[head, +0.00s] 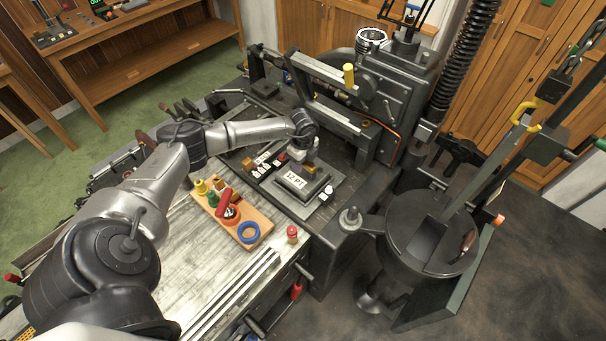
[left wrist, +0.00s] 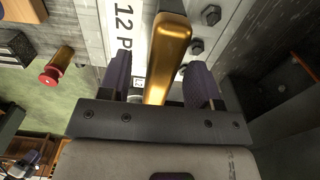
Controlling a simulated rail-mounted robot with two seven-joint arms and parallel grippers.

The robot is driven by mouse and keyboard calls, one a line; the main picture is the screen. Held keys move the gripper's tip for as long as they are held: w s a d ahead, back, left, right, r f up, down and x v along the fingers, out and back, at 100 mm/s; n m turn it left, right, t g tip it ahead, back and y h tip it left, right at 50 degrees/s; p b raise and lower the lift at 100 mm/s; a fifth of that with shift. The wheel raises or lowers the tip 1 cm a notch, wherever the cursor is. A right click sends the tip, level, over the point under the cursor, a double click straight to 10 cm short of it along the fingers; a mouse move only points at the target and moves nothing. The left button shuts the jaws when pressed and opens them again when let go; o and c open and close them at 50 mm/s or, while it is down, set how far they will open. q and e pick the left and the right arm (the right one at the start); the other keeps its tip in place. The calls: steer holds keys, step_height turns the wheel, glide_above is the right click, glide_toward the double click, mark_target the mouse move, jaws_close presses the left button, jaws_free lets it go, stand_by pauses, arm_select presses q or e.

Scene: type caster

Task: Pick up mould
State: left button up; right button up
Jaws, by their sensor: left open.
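The mould is a grey block with a white "12 PT" label (head: 295,180), sitting on the machine's dark bed in the head view. In the left wrist view its label (left wrist: 125,30) shows at the top, beside a brass bar (left wrist: 165,50) that looks like its handle. My left gripper (head: 298,154) is pointed down just behind the label. Its two dark fingers (left wrist: 160,80) are open, one on each side of the brass bar. I cannot tell whether either finger touches it. My right gripper is not in view.
A wooden tool holder (head: 252,215) with coloured handles and a blue ring stands on the bench front left of the mould. Small labelled blocks (head: 262,160) lie left of it. The machine's upright body (head: 385,100) rises behind, and a round dark pot (head: 430,235) stands right.

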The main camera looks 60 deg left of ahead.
arm_select(q)
steer(key=shift+f, duration=1.1)
jaws_close()
stand_by(0.6)
steer(key=shift+r, duration=0.2)
